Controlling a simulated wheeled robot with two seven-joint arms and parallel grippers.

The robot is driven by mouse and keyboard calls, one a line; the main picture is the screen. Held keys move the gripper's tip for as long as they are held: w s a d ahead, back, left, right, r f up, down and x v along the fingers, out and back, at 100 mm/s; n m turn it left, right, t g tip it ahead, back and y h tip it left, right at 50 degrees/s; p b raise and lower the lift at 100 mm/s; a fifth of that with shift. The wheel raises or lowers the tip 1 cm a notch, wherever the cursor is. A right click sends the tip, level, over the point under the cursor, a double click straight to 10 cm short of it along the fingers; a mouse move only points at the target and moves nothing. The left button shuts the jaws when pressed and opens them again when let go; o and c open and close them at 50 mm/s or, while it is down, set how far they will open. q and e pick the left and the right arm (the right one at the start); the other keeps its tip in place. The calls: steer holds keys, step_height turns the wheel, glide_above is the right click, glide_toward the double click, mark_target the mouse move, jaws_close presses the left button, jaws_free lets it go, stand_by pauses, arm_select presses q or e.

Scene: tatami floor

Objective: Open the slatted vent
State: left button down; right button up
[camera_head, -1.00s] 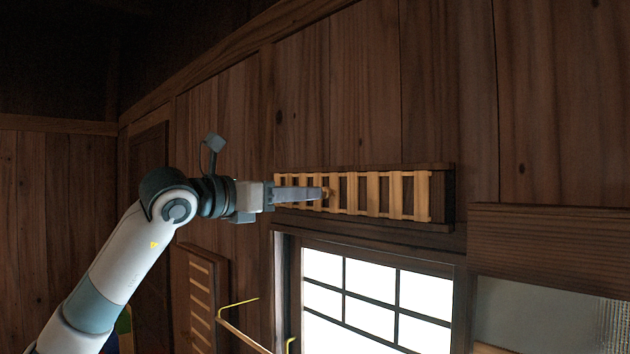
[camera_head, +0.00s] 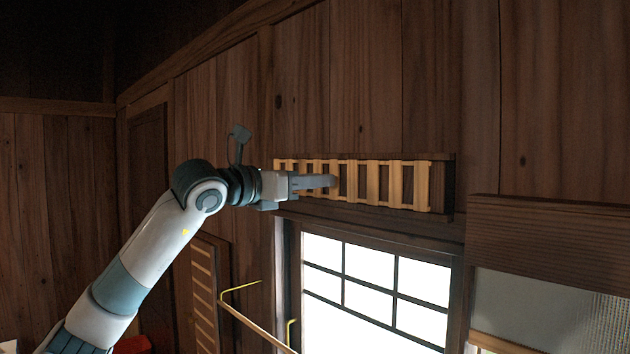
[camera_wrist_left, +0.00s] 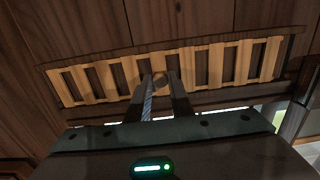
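The slatted vent (camera_head: 422,187) is a long row of light wooden upright slats in a dark frame, set in the wall above the window. Dark gaps show between the slats. My left gripper (camera_head: 333,182) reaches in from the left, its fingers in front of the vent's left-middle part. My right gripper is not in view.
Below the vent is a bright window (camera_head: 372,290) with dark bars. A dark wood box-like panel (camera_head: 550,237) juts out at the right. A yellow-ended rail (camera_head: 250,323) and a slatted board (camera_head: 205,290) are at lower left. The wall above the vent is bare.

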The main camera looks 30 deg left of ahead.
mark_target(344, 180)
arm_select(q)
steer(key=shift+s+d+f+b, duration=0.1)
steer(key=shift+s+d+b, duration=0.1)
steer(key=shift+d+b, duration=0.35)
steer(key=shift+s+d+f+b, duration=0.1)
steer(key=shift+s+d+b, duration=0.05)
steer(key=shift+d+b, duration=0.35)
steer(key=shift+s+d+r, duration=0.1)
steer(key=shift+d, duration=0.2)
steer(key=c, duration=1.9)
jaws_free()
steer(key=o, duration=0.3)
steer(key=shift+d+r, duration=0.15)
steer(key=shift+d, duration=0.05)
steer(key=shift+s+a, duration=0.1)
steer(key=shift+a, duration=0.05)
